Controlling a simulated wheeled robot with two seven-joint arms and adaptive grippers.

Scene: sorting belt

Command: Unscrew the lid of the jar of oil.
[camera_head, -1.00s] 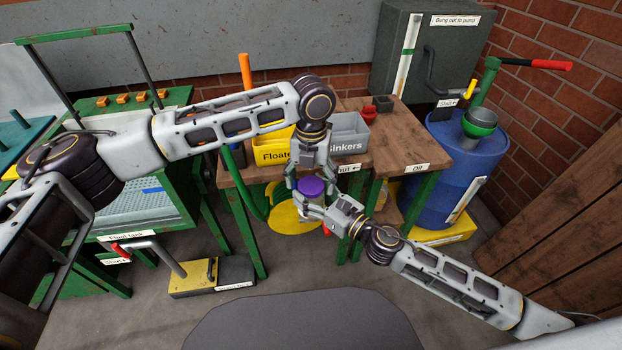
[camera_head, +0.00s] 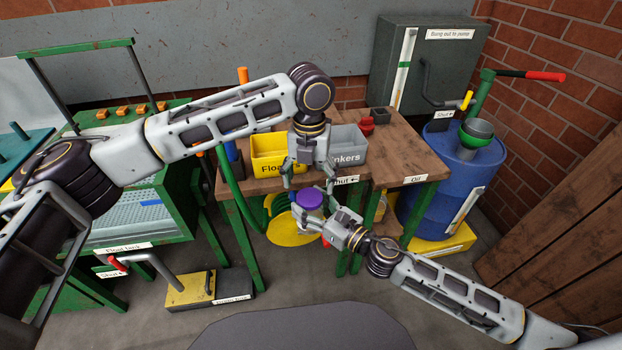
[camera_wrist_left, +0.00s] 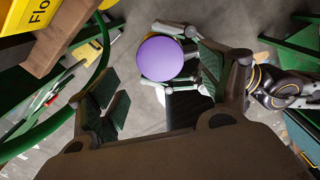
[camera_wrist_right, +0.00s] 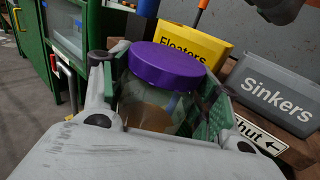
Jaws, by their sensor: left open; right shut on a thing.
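The jar of oil (camera_wrist_right: 150,105) is clear glass with brownish contents and sits between the fingers of my right gripper (camera_head: 318,222), which is shut on it. Its purple lid (camera_head: 308,199) is on top; the lid also shows in the left wrist view (camera_wrist_left: 160,58) and the right wrist view (camera_wrist_right: 167,65). The jar is held in the air in front of the bench. My left gripper (camera_head: 303,180) is open, pointing down just above the lid. In the left wrist view its fingers (camera_wrist_left: 155,85) are spread, with the lid beyond them and apart from them.
A wooden bench (camera_head: 400,165) stands behind, bearing a yellow Floaters bin (camera_head: 268,148) and a grey Sinkers bin (camera_head: 349,138). A yellow disc (camera_head: 290,230) is below. A blue drum (camera_head: 450,175) stands right, and a foot pedal (camera_head: 190,289) is on the floor at left.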

